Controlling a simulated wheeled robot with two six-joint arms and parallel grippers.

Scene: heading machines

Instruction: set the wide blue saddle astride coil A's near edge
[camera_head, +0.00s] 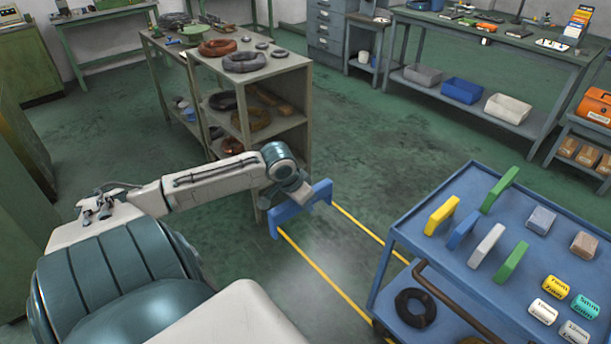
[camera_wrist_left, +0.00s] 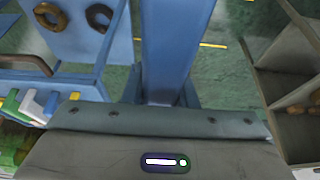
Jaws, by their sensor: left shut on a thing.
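The wide blue saddle (camera_head: 292,211) hangs in the air over the floor, between the shelf rack and the blue cart, its legs pointing down. My left gripper (camera_head: 304,195) is shut on its top bar. The saddle also fills the upper middle of the left wrist view (camera_wrist_left: 172,45). A reddish coil (camera_head: 217,47) and a greyish coil (camera_head: 244,62) lie on the rack's top, well behind the saddle and apart from it. No readable label shows which coil is A. My right gripper is not in view.
The rack (camera_head: 290,70) holds more coils on its lower shelves. The blue cart (camera_head: 400,225) at right carries yellow, blue, white and green saddles, small blocks and labelled rolls, with a dark ring (camera_head: 415,307) below. Open green floor lies between them.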

